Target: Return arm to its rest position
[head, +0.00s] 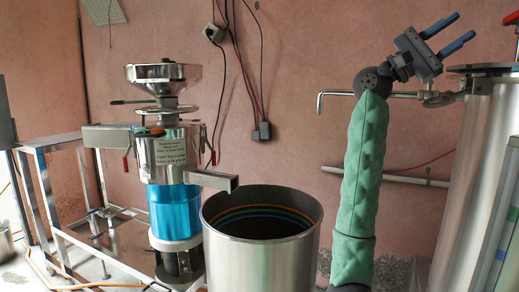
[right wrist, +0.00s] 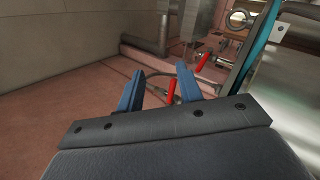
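My right arm, in a green padded sleeve, stands raised at the right of the head view. My right gripper (head: 450,35) is at its top end, its two blue fingers spread apart and nothing between them. In the right wrist view the same gripper (right wrist: 158,92) shows its blue fingers apart, with a red-handled valve (right wrist: 171,91) seen beyond the gap. I cannot tell how far off that valve is. My left gripper is in neither view.
A steel grinder (head: 165,150) with a blue band stands at the left on a metal frame. An open steel pot (head: 262,255) stands at centre. A large steel tank (head: 480,180) with a tap pipe (head: 345,94) is close by my right arm.

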